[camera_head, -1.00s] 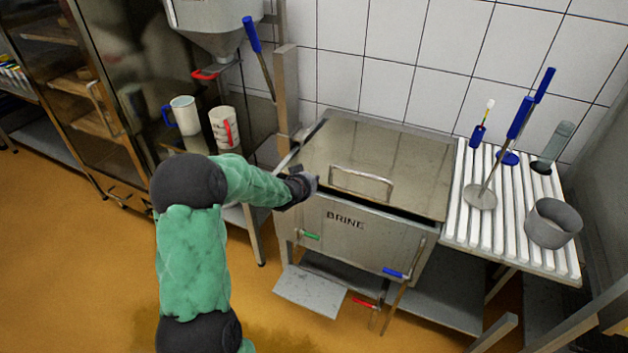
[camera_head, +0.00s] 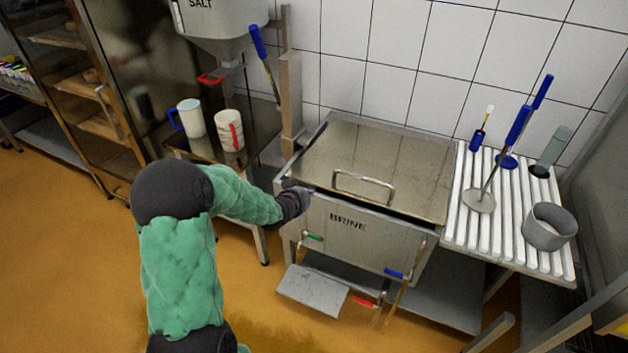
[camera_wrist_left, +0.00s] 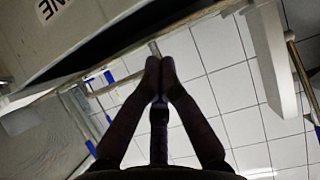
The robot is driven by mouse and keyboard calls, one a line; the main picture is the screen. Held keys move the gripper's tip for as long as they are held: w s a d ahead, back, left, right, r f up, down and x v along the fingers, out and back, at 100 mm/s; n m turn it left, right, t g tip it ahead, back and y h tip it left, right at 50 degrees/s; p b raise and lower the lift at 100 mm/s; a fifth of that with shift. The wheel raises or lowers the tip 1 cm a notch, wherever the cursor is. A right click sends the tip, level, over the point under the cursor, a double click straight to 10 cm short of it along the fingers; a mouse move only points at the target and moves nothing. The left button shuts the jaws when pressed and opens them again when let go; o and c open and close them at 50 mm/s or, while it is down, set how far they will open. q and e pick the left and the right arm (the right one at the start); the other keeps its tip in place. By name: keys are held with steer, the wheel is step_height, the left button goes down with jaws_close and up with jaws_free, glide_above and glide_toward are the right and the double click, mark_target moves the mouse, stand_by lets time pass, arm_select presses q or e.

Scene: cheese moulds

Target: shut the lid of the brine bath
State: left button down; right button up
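The brine bath (camera_head: 375,236) is a steel box with a BRINE label on its front. Its flat steel lid (camera_head: 400,150), with a bar handle (camera_head: 363,186), lies nearly level over it. A dark gap shows under the lid's front edge, so it is slightly raised. My left gripper (camera_head: 296,185) is at the lid's front left corner. In the left wrist view the fingertips (camera_wrist_left: 160,68) meet at the lid's front edge, and nothing shows between them; I cannot tell whether they touch it. My right gripper is not in view.
A slatted drain rack (camera_head: 500,215) with tools and a grey cup (camera_head: 548,228) stands to the right. Two jugs (camera_head: 230,130) stand on a shelf at the left, under the salt hopper (camera_head: 220,25). A post (camera_head: 290,90) stands behind the bath's left corner.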

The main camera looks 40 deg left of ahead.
arm_select(q)
steer(key=w+d+r+t+p, duration=0.1)
steer(key=d+r+p, duration=0.2)
steer(key=d+p, duration=0.45)
steer(key=w+d+r+t+p, duration=0.1)
steer(key=w+d+r+p, duration=0.2)
steer(key=d, duration=0.7)
glide_above(368, 200)
steer(key=s+d, duration=0.1)
steer(key=s, duration=0.1)
step_height(368, 200, down, 4)
steer(key=shift+s+f+y+b, duration=0.1)
steer(key=shift+f+y+b, duration=0.2)
steer(key=shift+f+b, duration=1)
steer(key=shift+f+p, duration=0.45)
steer(key=shift+p, duration=0.1)
steer(key=shift+f, duration=0.1)
